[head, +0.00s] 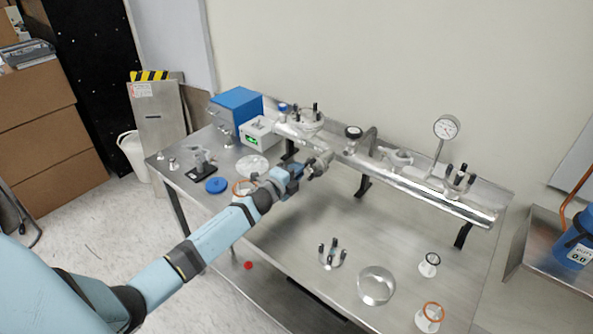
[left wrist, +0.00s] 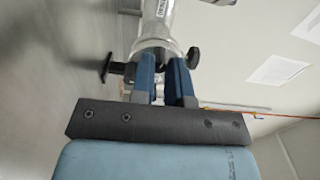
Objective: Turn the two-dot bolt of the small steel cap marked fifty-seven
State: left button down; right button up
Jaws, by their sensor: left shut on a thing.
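The small steel cap (head: 320,161) sits on the side port of the long steel tube (head: 410,181), which rests on black stands. No fifty-seven mark or dots can be read on it. My left gripper (head: 299,171) reaches it from the lower left and is shut at its near edge. In the left wrist view the two blue fingers (left wrist: 162,78) stand close together against the pale metal end (left wrist: 156,47). The bolt between them is hidden by the fingers. My right gripper is in neither view.
The gauge (head: 446,127) and upright black-tipped bolts (head: 460,175) rise from the tube. A clawed part (head: 332,254), a steel ring (head: 376,286) and small flanges (head: 429,264) lie in front. A blue box (head: 236,108) stands behind left. The table's (head: 300,220) middle is clear.

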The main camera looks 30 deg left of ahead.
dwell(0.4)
pick_arm(q)
jog(key=c, duration=1.1)
grip_release()
jog(key=shift+s, duration=0.1)
jog(key=s+a, duration=0.1)
jog(key=s, duration=1.2)
jog(key=shift+s+b, duration=0.3)
jog(key=shift+b, duration=0.1)
